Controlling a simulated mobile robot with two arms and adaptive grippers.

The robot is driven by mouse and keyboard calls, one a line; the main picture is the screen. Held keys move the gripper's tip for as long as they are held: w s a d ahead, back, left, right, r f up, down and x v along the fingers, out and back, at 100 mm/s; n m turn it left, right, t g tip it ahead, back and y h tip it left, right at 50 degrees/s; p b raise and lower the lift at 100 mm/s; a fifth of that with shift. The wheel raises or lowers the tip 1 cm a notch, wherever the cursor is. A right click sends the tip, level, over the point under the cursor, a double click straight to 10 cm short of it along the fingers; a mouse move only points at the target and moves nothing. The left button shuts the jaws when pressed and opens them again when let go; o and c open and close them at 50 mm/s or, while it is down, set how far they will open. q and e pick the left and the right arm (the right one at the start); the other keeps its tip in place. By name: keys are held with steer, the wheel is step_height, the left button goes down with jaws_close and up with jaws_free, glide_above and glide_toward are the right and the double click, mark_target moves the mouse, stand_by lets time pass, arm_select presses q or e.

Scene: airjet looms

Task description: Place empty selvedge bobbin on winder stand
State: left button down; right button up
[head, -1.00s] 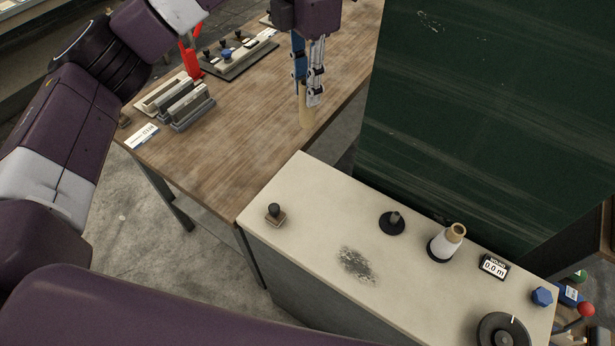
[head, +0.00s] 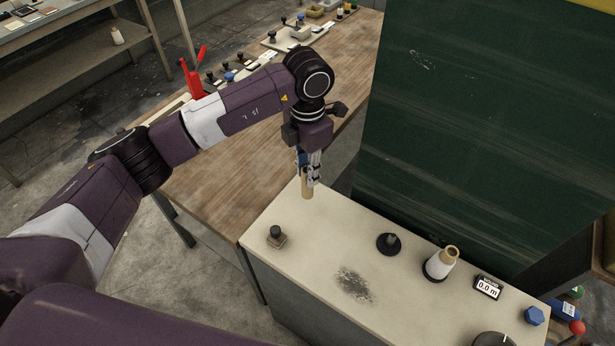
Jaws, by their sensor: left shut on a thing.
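My left gripper (head: 309,170) is shut on a tan, tube-shaped empty bobbin (head: 307,188) and holds it upright, over the far left corner of the pale winder stand (head: 312,258). I cannot tell whether the bobbin's lower end touches the top. On the stand, a black round base with a short grey peg (head: 389,243) is bare. To its right, a bobbin wound with white yarn (head: 439,264) stands on another dark base. The bobbin in my gripper is to the left of and beyond the bare peg. My right gripper is out of view.
A small black knob (head: 276,236), a dark scuffed patch (head: 354,284), a counter reading 0.0 m (head: 488,287) and a blue knob (head: 534,316) are on the stand. A green panel (head: 470,130) rises behind it. A wooden table (head: 225,178) adjoins at the left.

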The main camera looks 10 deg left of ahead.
arm_select(q)
step_height(320, 180, down, 3)
steer(key=shift+f+p, duration=0.2)
steer(key=shift+p, duration=0.2)
steer(key=shift+f, duration=0.1)
steer(key=shift+f+b, duration=0.15)
steer(key=shift+b, duration=0.15)
steer(key=c, duration=1.7)
jaws_free()
steer(key=shift+r, duration=0.2)
